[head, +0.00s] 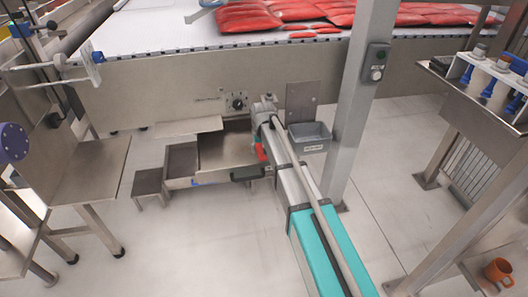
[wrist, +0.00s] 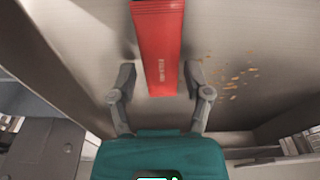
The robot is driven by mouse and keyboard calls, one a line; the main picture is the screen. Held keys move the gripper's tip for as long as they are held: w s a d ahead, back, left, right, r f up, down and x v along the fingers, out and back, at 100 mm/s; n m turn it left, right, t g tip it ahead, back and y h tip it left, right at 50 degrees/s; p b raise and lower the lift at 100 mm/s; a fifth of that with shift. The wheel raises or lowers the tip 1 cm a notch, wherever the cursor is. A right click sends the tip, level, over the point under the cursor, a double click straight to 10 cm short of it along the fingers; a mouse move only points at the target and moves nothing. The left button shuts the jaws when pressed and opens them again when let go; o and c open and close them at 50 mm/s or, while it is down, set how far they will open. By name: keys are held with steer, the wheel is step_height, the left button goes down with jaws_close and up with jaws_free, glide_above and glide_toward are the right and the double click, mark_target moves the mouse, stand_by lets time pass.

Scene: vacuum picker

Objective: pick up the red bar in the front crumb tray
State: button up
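The red bar (wrist: 160,45) shows in the wrist view, running from the top edge down between my fingertips. My gripper (wrist: 161,75) is open, with one finger on each side of the bar's near end. A gap shows at the left finger; the right finger is very close to the bar, and contact there is unclear. The bar is over the bare metal of the crumb tray (wrist: 235,35). In the head view, the pulled-out crumb tray (head: 210,181) is below the machine.
Brown crumbs (wrist: 232,82) lie right of the bar. The tray has a dark handle (head: 247,173) at its front. A grey bin (head: 310,136) and a steel post (head: 358,100) stand right of my arm. A small metal step (head: 149,181) is at left. Floor in front is open.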

mark_target(260, 149)
steer(key=c, duration=0.6)
steer(key=shift+r, duration=0.15)
steer(key=shift+c, duration=0.2)
step_height(260, 149, up, 3)
steer(key=p, duration=0.3)
steer(key=s+d+r+p, duration=0.2)
steer(key=s+r+p, duration=0.7)
steer(key=s, duration=0.4)
steer(key=shift+s+r+p, duration=0.35)
steer(key=shift+s+p, duration=0.05)
steer(key=shift+p, duration=0.1)
steer(key=shift+d, duration=0.1)
steer(key=shift+s, duration=0.15)
